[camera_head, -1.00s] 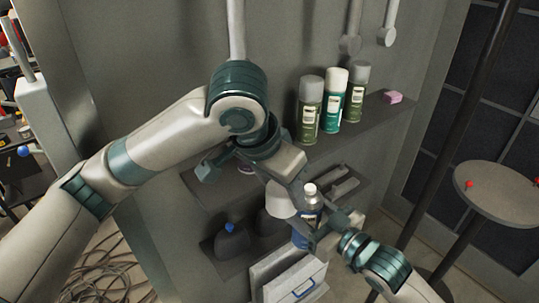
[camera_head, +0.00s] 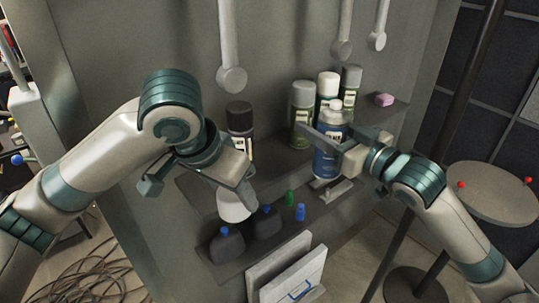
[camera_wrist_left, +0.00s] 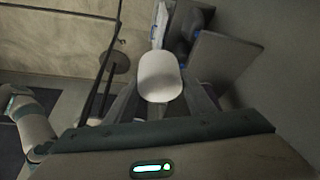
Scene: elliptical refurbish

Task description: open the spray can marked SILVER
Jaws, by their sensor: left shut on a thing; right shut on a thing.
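A blue spray can (camera_head: 326,165) with a small white top stands upright in the jaws of my right gripper (camera_head: 335,145), in front of the shelf. Its marking is too small to read. My left gripper (camera_head: 240,190) is shut on a white cap (camera_head: 236,207) and holds it left of the can, clear of it. In the left wrist view the white cap (camera_wrist_left: 160,77) sits between the fingers. The left gripper's fingers partly hide the cap in the head view.
Several other spray cans stand on the upper shelf, among them a green one (camera_head: 302,115) and a dark-topped one (camera_head: 240,118). A pink block (camera_head: 384,100) lies at right. Dark bottles (camera_head: 227,245) and small green (camera_head: 289,198) and blue (camera_head: 300,212) items stand lower.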

